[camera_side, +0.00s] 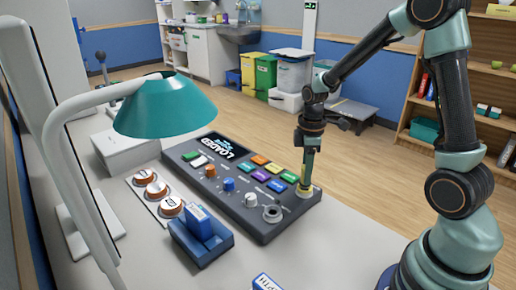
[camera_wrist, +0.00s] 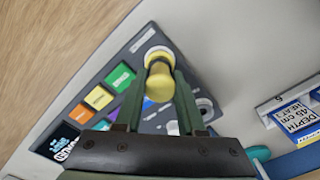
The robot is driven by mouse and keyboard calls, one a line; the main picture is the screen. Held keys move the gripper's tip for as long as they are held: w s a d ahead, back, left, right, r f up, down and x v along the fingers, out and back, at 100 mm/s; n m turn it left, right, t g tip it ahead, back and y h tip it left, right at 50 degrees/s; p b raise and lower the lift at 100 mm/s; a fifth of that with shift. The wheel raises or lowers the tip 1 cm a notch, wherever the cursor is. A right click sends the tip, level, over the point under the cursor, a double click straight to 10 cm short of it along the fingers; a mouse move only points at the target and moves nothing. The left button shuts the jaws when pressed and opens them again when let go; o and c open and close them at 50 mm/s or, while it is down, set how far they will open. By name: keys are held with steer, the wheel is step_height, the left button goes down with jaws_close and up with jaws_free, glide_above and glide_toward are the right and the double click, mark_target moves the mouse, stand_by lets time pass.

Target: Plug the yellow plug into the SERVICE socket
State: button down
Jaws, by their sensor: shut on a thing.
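My gripper (camera_side: 309,172) points down at the right end of the dark control panel (camera_side: 262,232) and is shut on the yellow plug (camera_side: 305,192). In the wrist view, the yellow plug (camera_wrist: 159,84) sits between the two green fingers of my gripper (camera_wrist: 164,76). The plug's far end meets a pale ring (camera_wrist: 157,51) on the panel. I cannot tell how deep it sits in it. A second round socket (camera_side: 272,213) on the panel is empty, and it also shows in the wrist view (camera_wrist: 205,106). The socket labels are too small to read.
Coloured buttons (camera_side: 260,160) and several knobs (camera_side: 229,184) stand on the panel. A blue tray (camera_side: 204,253) holding a blue box is in front of it. A teal lamp (camera_side: 166,106) overhangs the table's left side. The white table (camera_side: 335,250) is clear right of the panel.

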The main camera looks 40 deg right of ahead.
steer(key=shift+f, duration=0.6)
steer(key=c, duration=0.8)
jaws_free()
steer(key=shift+r, duration=0.1)
steer(key=shift+r, duration=5.4)
steer(key=s+a+r+m+t, duration=0.2)
steer(key=a+m, duration=0.1)
steer(key=s+a+r+m+t, duration=0.1)
steer(key=s+a+r+m, duration=0.1)
steer(key=s+a+m, duration=0.1)
steer(key=s+a+r+m+t, duration=0.2)
steer(key=s+a+m, duration=0.1)
steer(key=shift+a+r+t, duration=0.2)
steer(key=shift+a+t, duration=0.05)
steer(key=shift+t, duration=0.05)
